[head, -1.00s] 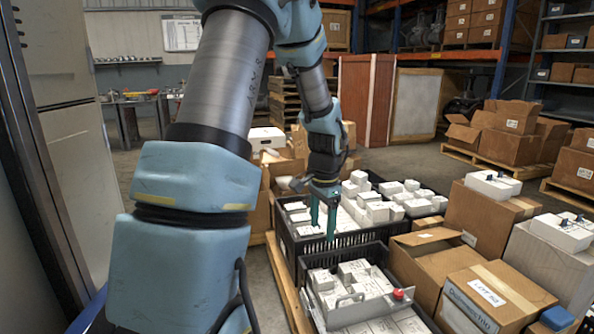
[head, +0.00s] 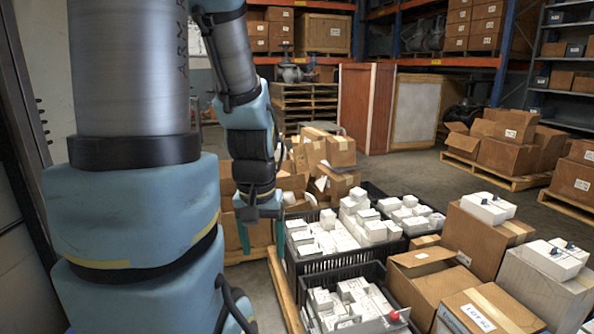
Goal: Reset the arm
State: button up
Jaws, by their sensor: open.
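My gripper (head: 262,238) hangs at the end of my arm, pointing down, left of the far black crate (head: 300,264). Its two teal fingers are apart, and I see nothing held between them. The far crate holds many small white boxes (head: 330,236). My arm's large links fill the left of the head view and hide what lies behind them.
A nearer black crate (head: 372,268) also holds white boxes. An open cardboard box (head: 425,277) and taped cartons (head: 480,240) stand to the right. More cartons (head: 325,155) are piled behind my gripper. Open floor (head: 400,172) lies farther back.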

notch_tip(320, 180, up, 19)
jog(key=p, duration=1.6)
jog(key=shift+p, duration=0.35)
